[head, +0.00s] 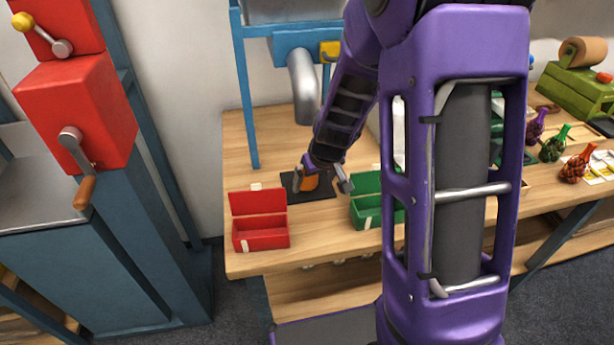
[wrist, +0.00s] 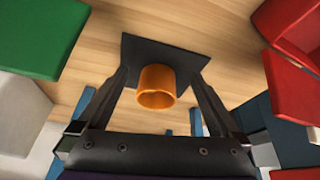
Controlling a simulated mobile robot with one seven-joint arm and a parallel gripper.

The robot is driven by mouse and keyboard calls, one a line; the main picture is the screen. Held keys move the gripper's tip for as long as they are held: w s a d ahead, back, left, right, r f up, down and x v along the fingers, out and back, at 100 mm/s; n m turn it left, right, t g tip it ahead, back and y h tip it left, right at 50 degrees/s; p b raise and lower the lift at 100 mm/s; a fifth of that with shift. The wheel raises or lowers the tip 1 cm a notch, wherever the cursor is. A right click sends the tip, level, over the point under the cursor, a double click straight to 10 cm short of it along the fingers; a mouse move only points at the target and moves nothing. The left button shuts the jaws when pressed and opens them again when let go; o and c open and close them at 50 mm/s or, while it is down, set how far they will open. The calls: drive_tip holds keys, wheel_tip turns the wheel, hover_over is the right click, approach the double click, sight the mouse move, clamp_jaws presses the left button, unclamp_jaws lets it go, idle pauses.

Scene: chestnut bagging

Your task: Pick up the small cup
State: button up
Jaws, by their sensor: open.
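The small cup (head: 310,182) is orange and stands on a dark square mat (head: 322,190) on the wooden table. In the wrist view the cup (wrist: 157,86) shows its open rim, with the dark mat (wrist: 140,50) under it. My gripper (head: 322,184) is open over the mat, with its fingers spread on either side of the cup. In the wrist view my gripper (wrist: 160,88) has one finger left and one right of the cup, with a gap on both sides. In the head view the fingers partly hide the cup.
An open red box (head: 262,241) stands left of the mat and an open green box (head: 365,212) right of it. A grey pipe (head: 304,88) hangs behind. Net bags (head: 553,147) lie at the right. Bare table (head: 240,150) shows at left.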

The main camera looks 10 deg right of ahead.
drive_tip(key=w, duration=0.4)
drive_tip(key=shift+w+a+f, duration=0.3)
drive_tip(key=shift+a+f, duration=0.1)
drive_tip(key=shift+w+f, duration=0.1)
drive_tip(key=shift+f, duration=0.1)
clamp_jaws()
